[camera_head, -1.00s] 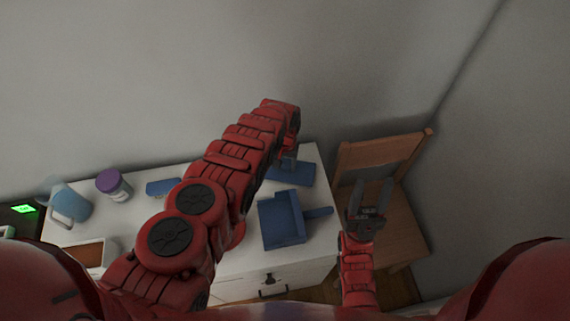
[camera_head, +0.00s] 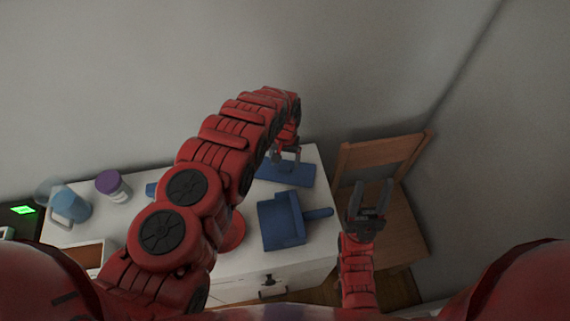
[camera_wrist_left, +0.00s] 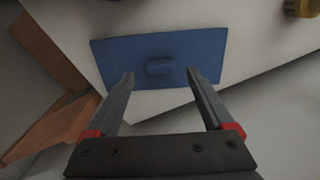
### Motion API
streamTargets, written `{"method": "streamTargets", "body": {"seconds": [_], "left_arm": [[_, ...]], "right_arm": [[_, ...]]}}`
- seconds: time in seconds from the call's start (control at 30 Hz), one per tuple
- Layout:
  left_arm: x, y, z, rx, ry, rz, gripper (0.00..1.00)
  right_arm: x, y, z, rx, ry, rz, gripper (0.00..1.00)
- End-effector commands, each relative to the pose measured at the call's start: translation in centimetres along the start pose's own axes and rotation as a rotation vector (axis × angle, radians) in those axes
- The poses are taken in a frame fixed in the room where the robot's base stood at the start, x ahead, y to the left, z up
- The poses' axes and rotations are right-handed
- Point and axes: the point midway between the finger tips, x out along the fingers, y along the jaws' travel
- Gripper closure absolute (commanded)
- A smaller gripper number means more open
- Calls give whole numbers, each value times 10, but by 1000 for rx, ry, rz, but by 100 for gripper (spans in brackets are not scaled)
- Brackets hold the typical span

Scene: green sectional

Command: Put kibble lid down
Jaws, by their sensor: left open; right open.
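The kibble lid is a flat blue rectangular plate (camera_head: 297,179) with a small block handle. It lies flat on the white dresser top near the back right corner. In the left wrist view the lid (camera_wrist_left: 200,50) shows whole, its handle (camera_wrist_left: 160,67) in the middle. My left gripper (camera_head: 286,157) is open and empty over the lid. Its fingertips (camera_wrist_left: 162,75) are on either side of the handle in the picture; the height gap is unclear. My right gripper (camera_head: 371,194) is open and empty, pointing up in front of the chair.
A blue scoop-like box with a handle (camera_head: 281,222) lies in front of the lid. A red round dish (camera_head: 233,233) is partly behind my left arm. A purple-lidded jar (camera_head: 112,186) and a blue pitcher (camera_head: 70,205) stand at left. A wooden chair (camera_head: 372,153) stands to the right.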

Motion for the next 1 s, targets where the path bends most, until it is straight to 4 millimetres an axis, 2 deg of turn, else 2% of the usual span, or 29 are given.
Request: {"method": "streamTargets", "body": {"seconds": [0.3,0.53,0.7,1.0], "left_arm": [[-43,0,-2,0,3,1,15],[-76,0,-2,1,3,0,15],[-87,0,-1,1,1,0,15],[-89,0,0,1,0,0,15]], "right_arm": [[-20,-1,3,0,0,0,50],[-27,-1,4,0,0,0,50],[-28,-1,5,0,0,0,50],[-28,-1,5,0,0,0,50]]}}
